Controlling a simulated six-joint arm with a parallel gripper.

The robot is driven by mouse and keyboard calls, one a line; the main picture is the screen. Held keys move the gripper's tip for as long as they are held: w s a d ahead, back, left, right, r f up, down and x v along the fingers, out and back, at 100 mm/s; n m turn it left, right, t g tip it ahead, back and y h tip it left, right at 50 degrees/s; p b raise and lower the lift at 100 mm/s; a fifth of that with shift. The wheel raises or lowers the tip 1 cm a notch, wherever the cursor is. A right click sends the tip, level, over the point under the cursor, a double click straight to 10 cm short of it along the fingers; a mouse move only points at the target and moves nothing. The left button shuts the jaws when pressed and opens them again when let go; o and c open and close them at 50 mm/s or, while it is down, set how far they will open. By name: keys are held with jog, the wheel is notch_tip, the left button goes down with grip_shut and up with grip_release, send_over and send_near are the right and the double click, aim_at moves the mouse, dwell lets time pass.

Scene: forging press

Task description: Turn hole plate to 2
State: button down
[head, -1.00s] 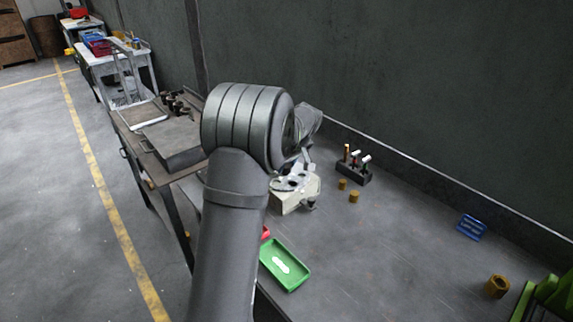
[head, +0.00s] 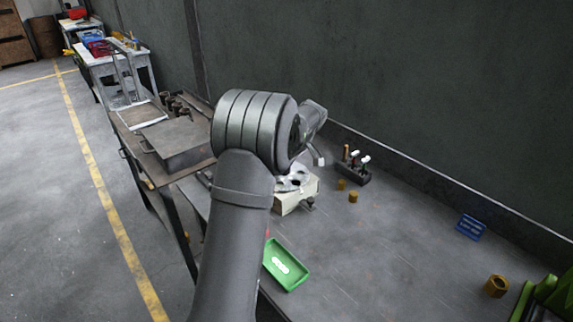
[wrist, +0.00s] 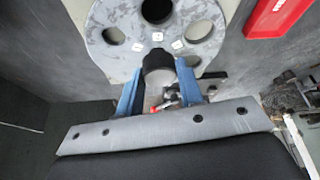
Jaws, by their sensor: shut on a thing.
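The hole plate (wrist: 185,22) is a grey mottled disc with several round holes and small white number tags, too small to read. It fills the top of the wrist view. In the head view the plate (head: 292,181) lies on a cream block, partly hidden by my arm. My gripper (wrist: 160,76) has two blue fingers shut on a dark round peg (wrist: 158,60) at the plate's near edge. How the peg joins the plate is hidden. In the head view my fingers are hidden behind my arm.
A red tray (wrist: 283,14) lies beside the plate in the wrist view. In the head view a green tray (head: 286,266) is in front of the block. A dark tool rack (head: 352,172) and brass pieces (head: 353,197) stand to its right. The bench at right is mostly clear.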

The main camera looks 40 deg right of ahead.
jog(key=c, duration=1)
grip_release()
jog(key=shift+o, duration=0.2)
jog(key=v, duration=1.7)
jog(key=shift+s+r, duration=0.15)
jog(key=shift+s, duration=0.05)
jog(key=x, duration=1.7)
jog(key=shift+w, duration=0.2)
